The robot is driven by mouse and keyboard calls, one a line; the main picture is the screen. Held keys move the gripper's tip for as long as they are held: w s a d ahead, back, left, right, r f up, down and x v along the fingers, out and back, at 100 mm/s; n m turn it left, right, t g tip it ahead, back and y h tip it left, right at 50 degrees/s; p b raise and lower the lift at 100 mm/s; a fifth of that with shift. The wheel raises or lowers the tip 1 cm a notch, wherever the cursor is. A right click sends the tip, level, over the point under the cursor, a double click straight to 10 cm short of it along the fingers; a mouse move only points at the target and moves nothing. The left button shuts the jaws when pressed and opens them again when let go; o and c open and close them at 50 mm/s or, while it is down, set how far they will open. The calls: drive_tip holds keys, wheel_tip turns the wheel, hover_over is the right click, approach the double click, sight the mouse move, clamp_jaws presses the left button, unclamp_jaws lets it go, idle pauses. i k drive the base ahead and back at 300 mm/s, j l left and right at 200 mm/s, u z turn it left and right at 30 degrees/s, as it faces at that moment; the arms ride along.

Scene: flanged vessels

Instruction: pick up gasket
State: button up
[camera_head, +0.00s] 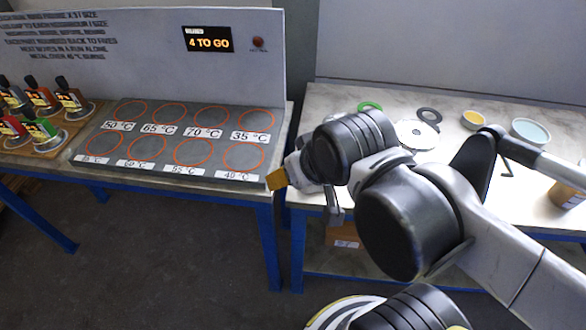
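Ring-shaped pieces lie flat on the right-hand table. A green ring (370,106) is near its back left, and a dark grey ring (429,115) is to the right of it. A pale disc with a small central hole (417,136) lies in front of the grey ring. I cannot tell which one is the gasket. My gripper (303,180) is at the left end of my arm, near the gap between the two tables, away from the rings. My arm hides most of it. An orange-yellow block (277,179) shows at its tip; I cannot tell whether it is held.
A yellow-topped dish (473,119) and a pale blue dish (530,131) stand on the right table. An amber container (566,195) is at the right edge. The left bench carries a plate with orange circles and temperature labels (180,140), plus several coloured flanged vessels (40,130).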

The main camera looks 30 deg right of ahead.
sight(360, 107)
drive_tip(key=z, duration=1.55)
